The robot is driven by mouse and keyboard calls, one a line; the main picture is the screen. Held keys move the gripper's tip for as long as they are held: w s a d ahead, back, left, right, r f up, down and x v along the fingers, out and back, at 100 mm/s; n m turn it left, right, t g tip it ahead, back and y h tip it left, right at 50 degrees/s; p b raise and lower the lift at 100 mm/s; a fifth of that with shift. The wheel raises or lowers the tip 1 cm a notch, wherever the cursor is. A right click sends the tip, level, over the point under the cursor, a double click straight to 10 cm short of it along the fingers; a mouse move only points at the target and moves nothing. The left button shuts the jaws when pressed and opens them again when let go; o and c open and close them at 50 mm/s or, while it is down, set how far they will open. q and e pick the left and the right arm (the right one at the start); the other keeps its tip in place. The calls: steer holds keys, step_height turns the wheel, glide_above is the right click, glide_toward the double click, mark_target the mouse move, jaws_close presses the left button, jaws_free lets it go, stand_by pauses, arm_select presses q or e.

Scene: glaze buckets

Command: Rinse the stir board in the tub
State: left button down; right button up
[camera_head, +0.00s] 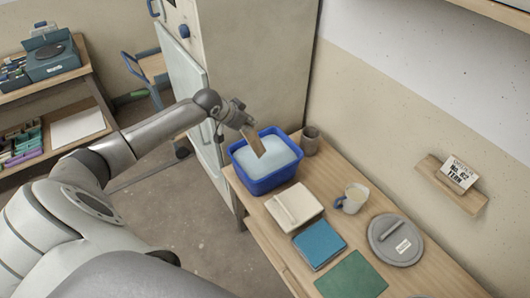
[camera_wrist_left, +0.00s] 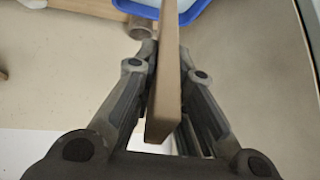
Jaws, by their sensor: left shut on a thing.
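The stir board (camera_head: 252,138) is a flat wooden strip, held tilted with its lower end over or in the pale water of the blue tub (camera_head: 270,183). My left gripper (camera_head: 240,120) is shut on the board's upper part, above the tub's back left. In the left wrist view the board (camera_wrist_left: 168,80) runs between the fingers of my left gripper (camera_wrist_left: 166,62), and the blue tub (camera_wrist_left: 206,8) shows at the top edge. I cannot tell how deep the board's tip reaches. My right gripper is not in view.
A grey-brown cup (camera_head: 310,141) stands just behind the tub. A cream lidded box (camera_head: 285,212), a blue book-like block (camera_head: 320,244), a mug (camera_head: 352,198), a round grey lid (camera_head: 396,240) and a green mat (camera_head: 350,277) occupy the wooden table. A tall cabinet (camera_head: 255,60) stands behind.

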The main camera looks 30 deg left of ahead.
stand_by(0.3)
arm_select(q)
steer(key=shift+r, duration=2.55)
